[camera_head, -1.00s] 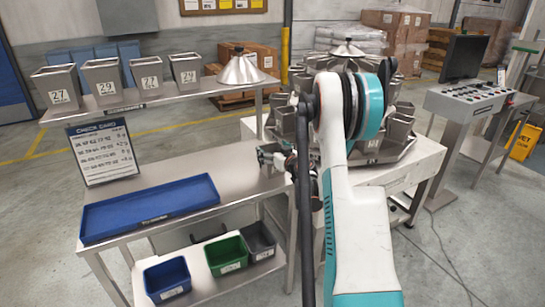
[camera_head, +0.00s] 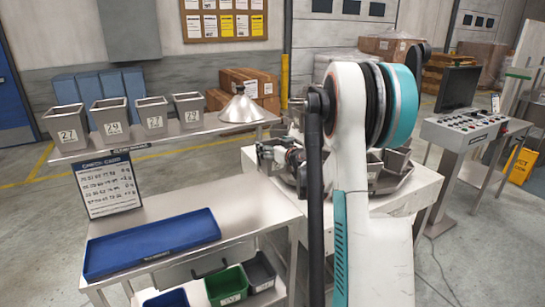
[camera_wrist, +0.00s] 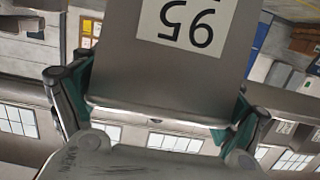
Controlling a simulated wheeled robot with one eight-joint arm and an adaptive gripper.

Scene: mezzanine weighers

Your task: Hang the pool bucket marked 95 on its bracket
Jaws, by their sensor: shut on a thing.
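The grey metal bucket marked 95 (camera_wrist: 125,75) fills the middle of the wrist view, its white label upside down in the picture. My gripper (camera_wrist: 163,102) is shut on it, with a finger on either side. In the head view my gripper (camera_head: 270,154) is at the left side of the weigher, above the right end of the table. The bucket cannot be made out clearly there. The round weigher (camera_head: 392,186), with grey buckets around it, stands behind my arm. My arm hides much of it, and I cannot pick out the bucket's bracket.
Several buckets marked 27 or 29 (camera_head: 110,119) stand on the upper shelf, with a metal cone (camera_head: 240,108) at its right end. A check card (camera_head: 106,185) and a blue tray (camera_head: 150,243) are on the table. Bins sit below. A control console (camera_head: 470,128) stands right.

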